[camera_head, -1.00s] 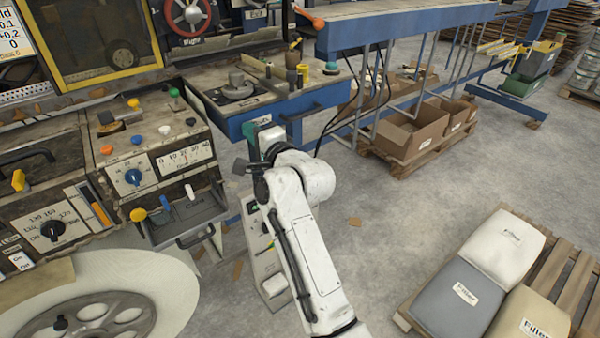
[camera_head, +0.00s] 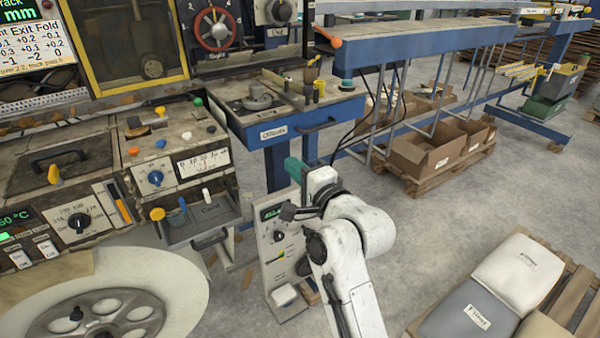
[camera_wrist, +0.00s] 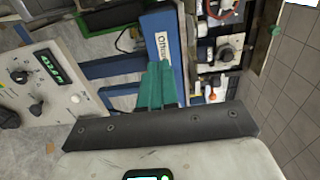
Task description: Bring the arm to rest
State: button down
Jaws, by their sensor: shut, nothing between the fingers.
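My white arm reaches up from the bottom of the head view, bent at a rounded joint. My gripper (camera_head: 293,168) is small and partly hidden there behind the dark wrist part. In the wrist view my gripper's teal fingers (camera_wrist: 158,84) lie close together with nothing between them. They point toward a blue frame with a white label. No contact with anything shows. In the head view the gripper is in front of the labelled blue bench (camera_head: 275,125), above a grey-white control box (camera_head: 283,262).
A control panel with knobs and levers (camera_head: 175,180) stands at left above a large white roll (camera_head: 150,275). Cardboard boxes (camera_head: 425,150) sit on a pallet at back right. Filler bags (camera_head: 517,270) lie on a pallet at lower right. Grey floor between them is clear.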

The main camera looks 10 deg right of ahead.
jog(key=s+d+f+n+g+h, duration=0.2)
jog(key=s+d+f+n+g, duration=0.2)
jog(key=s+f, duration=0.55)
jog(key=s+d+f+n+g+h, duration=0.1)
jog(key=s+d+f+n+g, duration=0.3)
jog(key=s+f, duration=0.5)
jog(key=s+d+f+n+g+h, duration=0.1)
jog(key=s+d+f+n+g, duration=0.1)
jog(key=s, duration=0.6)
jog(key=s+d+f+n+g+h, duration=0.1)
jog(key=s+d+f+n+g, duration=0.1)
jog(key=s+f, duration=0.3)
jog(key=s+d+f+n+g, duration=0.2)
jog(key=s+f+g, duration=0.1)
jog(key=s, duration=0.9)
jog(key=shift+s+d+f+g+h, duration=0.3)
jog(key=shift+f+g+h, duration=0.1)
jog(key=shift+g, duration=0.2)
